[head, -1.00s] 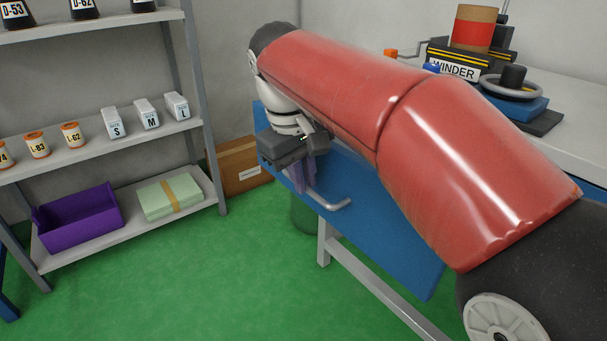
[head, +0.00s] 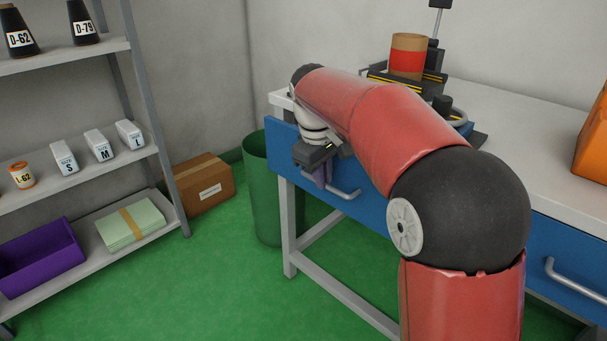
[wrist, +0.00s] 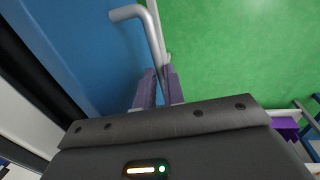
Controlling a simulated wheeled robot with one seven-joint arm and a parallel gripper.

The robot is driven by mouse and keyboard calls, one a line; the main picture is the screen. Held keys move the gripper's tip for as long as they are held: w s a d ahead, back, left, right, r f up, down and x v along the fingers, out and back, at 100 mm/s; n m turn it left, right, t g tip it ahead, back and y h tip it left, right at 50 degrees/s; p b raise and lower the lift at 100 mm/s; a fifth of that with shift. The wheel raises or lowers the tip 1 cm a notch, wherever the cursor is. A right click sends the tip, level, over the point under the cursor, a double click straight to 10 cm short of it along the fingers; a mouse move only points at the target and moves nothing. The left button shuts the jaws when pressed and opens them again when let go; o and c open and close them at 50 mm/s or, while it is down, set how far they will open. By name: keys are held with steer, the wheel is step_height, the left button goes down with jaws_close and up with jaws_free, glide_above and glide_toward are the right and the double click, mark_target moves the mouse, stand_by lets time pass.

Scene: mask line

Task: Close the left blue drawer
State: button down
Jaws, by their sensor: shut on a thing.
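The left blue drawer (head: 374,212) is under the white table, with a grey bar handle (head: 345,192) on its front. My gripper (head: 322,178) is at the left part of this handle, its purple fingers pointing down. In the wrist view the fingers (wrist: 158,87) are shut on the handle (wrist: 153,35), with the blue drawer front (wrist: 85,45) just to the left. A dark strip shows between the drawer front and the pale tabletop there; I cannot tell how wide any gap is. My arm hides part of the drawer front.
A green bin (head: 262,190) stands left of the table leg (head: 288,230). A cardboard box (head: 203,185) and a shelf (head: 160,205) are further left. Another blue drawer (head: 565,255) is at the right. Green floor is open in front.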

steer(key=shift+w+d+p, duration=0.45)
steer(key=shift+w+d, duration=0.4)
steer(key=shift+w, duration=0.25)
steer(key=c, duration=1.5)
jaws_free()
steer(key=shift+r, duration=0.1)
steer(key=r, duration=0.5)
steer(key=s+a+r+p, duration=0.1)
steer(key=r, duration=0.1)
steer(key=shift+s+r, duration=0.1)
steer(key=shift+r, duration=0.15)
